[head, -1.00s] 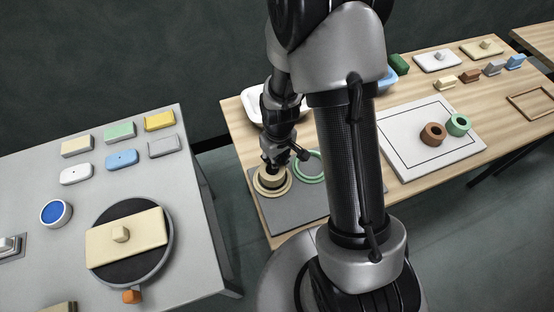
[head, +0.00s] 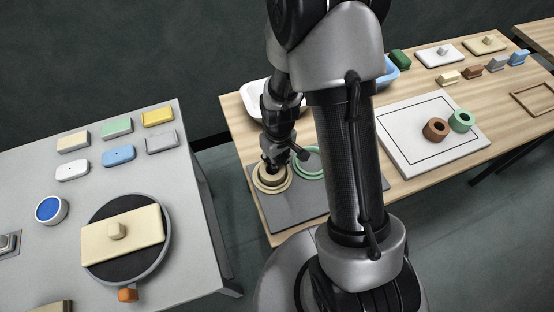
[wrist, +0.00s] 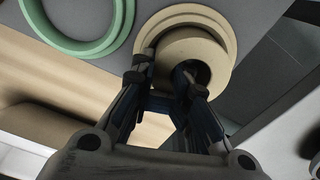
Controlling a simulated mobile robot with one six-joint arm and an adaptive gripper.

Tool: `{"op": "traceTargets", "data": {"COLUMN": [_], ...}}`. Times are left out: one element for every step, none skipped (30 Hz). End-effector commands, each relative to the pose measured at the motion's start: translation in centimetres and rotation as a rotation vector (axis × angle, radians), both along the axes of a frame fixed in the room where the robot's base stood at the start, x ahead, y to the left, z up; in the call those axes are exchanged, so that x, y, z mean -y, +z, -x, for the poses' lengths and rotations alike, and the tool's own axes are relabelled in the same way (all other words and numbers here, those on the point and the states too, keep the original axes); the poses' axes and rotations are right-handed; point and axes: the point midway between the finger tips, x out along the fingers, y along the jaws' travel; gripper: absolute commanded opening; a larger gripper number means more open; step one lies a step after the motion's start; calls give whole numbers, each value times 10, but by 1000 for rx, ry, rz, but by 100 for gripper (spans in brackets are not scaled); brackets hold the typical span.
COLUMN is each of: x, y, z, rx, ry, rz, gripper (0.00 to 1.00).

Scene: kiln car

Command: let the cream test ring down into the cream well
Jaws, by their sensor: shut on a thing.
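The cream test ring (head: 271,176) is at the cream well (head: 288,185) on the grey board, and it also shows in the wrist view (wrist: 188,50). The well's raised cream rim (wrist: 207,18) shows around much of the ring. My gripper (head: 275,163) is above the ring, and in the wrist view my gripper (wrist: 168,75) is shut on the ring's wall, with one finger by the hole and one outside. The ring looks within the rim's outline or just above it; I cannot tell whether it touches the bottom.
A green well (head: 308,166) lies beside the cream one on the grey board (head: 290,210). Brown (head: 436,129) and green (head: 461,121) rings stand on a white panel to the right. A white basin (head: 256,108) is behind my gripper.

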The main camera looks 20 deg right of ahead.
Motion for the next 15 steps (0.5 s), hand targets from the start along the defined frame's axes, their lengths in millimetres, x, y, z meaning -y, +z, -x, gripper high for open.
{"op": "traceTargets", "data": {"x": [0,0,0,0,0,0,0,0,0,0,0,0,0,0,0], "y": [0,0,0,0,0,0,0,0,0,0,1,1,1,1,1], "z": [0,0,0,0,0,0,0,0,0,0,0,0,0,0,0], "rx": [1,0,0,0,0,0,0,0,0,0,0,0,0,0,0], "ry": [0,0,0,0,0,0,0,0,0,0,0,0,0,0,0], "rz": [0,0,0,0,0,0,0,0,0,0,0,0,0,0,0], "gripper": [0,0,0,0,0,0,0,0,0,0,0,0,0,0,17]}}
